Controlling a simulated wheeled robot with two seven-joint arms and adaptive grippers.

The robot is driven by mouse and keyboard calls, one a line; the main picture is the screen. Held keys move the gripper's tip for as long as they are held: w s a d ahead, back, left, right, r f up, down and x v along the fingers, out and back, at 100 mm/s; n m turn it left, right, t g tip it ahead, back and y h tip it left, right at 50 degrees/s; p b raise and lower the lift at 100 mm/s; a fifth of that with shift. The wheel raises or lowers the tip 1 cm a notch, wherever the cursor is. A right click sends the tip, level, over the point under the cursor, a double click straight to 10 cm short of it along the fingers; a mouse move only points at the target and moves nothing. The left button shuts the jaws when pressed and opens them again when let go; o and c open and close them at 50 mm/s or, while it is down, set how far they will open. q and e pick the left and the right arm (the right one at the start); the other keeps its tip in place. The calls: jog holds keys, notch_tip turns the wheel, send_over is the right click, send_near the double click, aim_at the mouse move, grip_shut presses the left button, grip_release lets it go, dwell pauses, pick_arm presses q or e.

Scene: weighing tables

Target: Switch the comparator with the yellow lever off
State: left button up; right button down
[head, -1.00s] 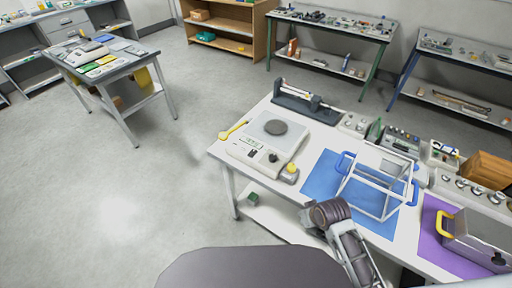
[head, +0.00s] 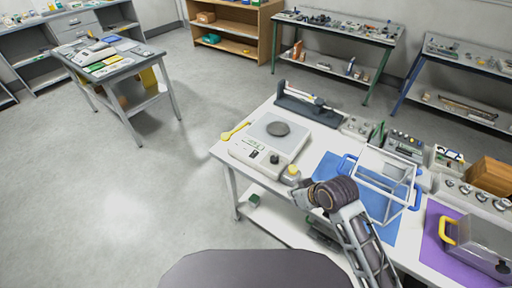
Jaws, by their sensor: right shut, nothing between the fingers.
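The comparator (head: 256,152) is a pale boxy instrument with a dark round disc (head: 278,129) on its top plate and a small display and dark knobs on its front. Its yellow lever (head: 235,131) sticks out from the left side; its on or off position is too small to tell. My right gripper (head: 299,198) is shut and empty near the table's front edge, right of and nearer than the comparator, apart from the lever. Its fingertips are small and hard to make out. My left gripper is not in view.
A small yellow-topped object (head: 292,174) stands at the comparator's right front corner. A clear-sided frame with blue handles (head: 380,182) stands on a blue mat (head: 326,170). A dark balance-like device (head: 306,106) is behind. Floor left of the table is clear.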

jog(key=w+a+r+n+y, duration=0.1)
jog(key=w+a+r+n, duration=0.2)
jog(key=w+r, duration=0.3)
jog(key=w+a+r+n+y, duration=0.2)
jog(key=w+a+r, duration=0.3)
jog(key=w, duration=0.5)
jog(key=shift+w+r+n+t+y, duration=0.3)
jog(key=shift+r+n+t, duration=0.1)
jog(key=shift+n, duration=0.1)
dwell(0.4)
send_over(256, 153)
jog(key=shift+s+a+f+p, duration=0.1)
jog(key=shift+s+f+p, duration=0.1)
jog(key=shift+f, duration=1.55)
jog(key=shift+s+a+f+p, duration=0.1)
jog(key=shift+f+p, duration=0.1)
jog(key=shift+f, duration=1.5)
jog(key=shift+w+d+f+p, duration=0.1)
jog(key=shift+w+f+p, duration=0.05)
jog(key=shift+f, duration=0.9)
jog(key=shift+w+d+f+p, duration=0.1)
jog(key=shift+f+p, duration=0.05)
jog(key=shift+f, duration=0.9)
